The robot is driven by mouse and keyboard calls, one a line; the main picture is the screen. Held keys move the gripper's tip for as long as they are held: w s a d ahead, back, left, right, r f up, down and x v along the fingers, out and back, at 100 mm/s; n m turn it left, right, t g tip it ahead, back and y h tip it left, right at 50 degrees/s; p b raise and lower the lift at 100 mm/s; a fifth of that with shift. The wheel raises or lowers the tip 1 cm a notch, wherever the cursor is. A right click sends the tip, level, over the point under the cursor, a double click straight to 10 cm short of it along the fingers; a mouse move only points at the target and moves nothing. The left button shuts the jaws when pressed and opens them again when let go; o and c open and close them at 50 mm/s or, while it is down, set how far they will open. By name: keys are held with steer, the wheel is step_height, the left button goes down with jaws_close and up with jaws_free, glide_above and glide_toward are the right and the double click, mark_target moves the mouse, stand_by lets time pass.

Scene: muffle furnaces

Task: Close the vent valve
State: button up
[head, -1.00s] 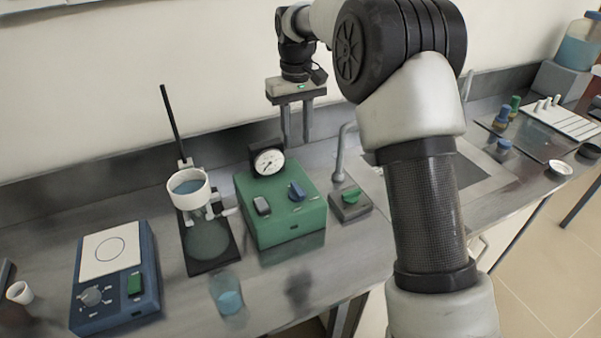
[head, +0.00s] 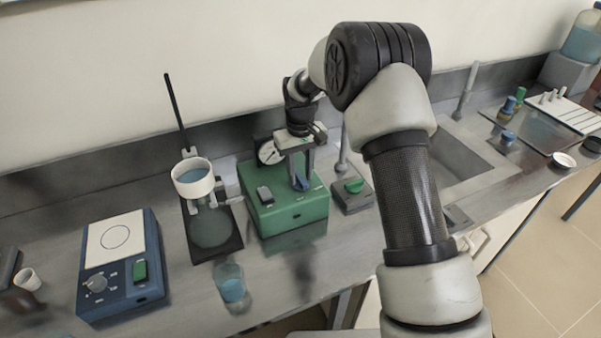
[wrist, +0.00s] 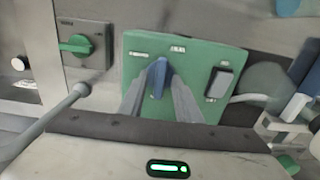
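A blue lever knob (wrist: 158,77), which looks like the vent valve, stands on top of the green box (wrist: 205,58). In the wrist view the knob points roughly along the fingers. My gripper (wrist: 159,84) is open and its two fingers stand on either side of the knob, with narrow gaps; contact cannot be made out. In the head view my gripper (head: 301,178) reaches down onto the green box (head: 290,212), and its fingers partly hide the blue knob. The printed labels are too small to read.
A filter stand with a white funnel (head: 194,180) is at left, a beaker (head: 231,285) in front.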

steer(key=shift+f, duration=0.1)
jaws_close()
stand_by(0.3)
steer(key=n+b, duration=0.1)
steer(key=n, duration=0.5)
steer(key=shift+n, duration=0.3)
steer(key=n, duration=0.5)
steer(key=n+p, duration=0.1)
steer(key=n, duration=0.5)
steer(key=shift+n, duration=0.3)
